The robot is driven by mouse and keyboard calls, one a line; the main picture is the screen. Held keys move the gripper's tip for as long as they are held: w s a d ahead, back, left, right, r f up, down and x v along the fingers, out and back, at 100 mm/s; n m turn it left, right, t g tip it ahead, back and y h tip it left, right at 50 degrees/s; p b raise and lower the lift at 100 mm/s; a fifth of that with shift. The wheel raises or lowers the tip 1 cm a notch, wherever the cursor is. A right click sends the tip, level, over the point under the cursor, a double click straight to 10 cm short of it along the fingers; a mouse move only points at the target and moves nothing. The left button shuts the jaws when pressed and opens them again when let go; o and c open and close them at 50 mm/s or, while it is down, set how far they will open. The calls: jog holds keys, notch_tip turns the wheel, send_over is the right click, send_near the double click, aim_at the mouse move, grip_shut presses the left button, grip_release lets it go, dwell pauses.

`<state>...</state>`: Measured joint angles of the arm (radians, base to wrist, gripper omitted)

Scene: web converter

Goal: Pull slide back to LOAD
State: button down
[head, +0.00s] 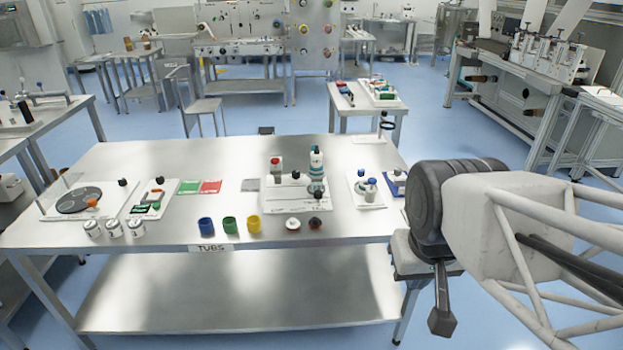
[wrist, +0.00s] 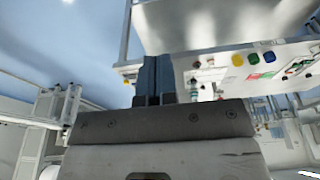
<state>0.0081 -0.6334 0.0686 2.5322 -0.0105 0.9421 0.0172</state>
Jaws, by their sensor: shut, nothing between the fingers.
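A white fixture plate (head: 277,203) lies in the middle of the steel table. It carries a red-topped part (head: 275,167), a teal and white bottle (head: 316,165) and black knobs. A smaller white plate (head: 375,199) with grey and blue-topped parts is to its right. I cannot tell which part is the slide, and no LOAD mark is readable. My gripper (head: 441,318) hangs beyond the table's right front corner, apart from everything. Its fingers also show in the wrist view (wrist: 154,75), side by side, shut and empty.
Blue (head: 206,227), green (head: 229,225) and yellow (head: 253,224) tubs stand along the front edge. Several white jars (head: 114,229) and a dark disc fixture (head: 79,200) are at left. A blue-based fixture (head: 396,183) sits at the right edge, nearest my arm.

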jog(key=c, duration=1.8)
grip_release()
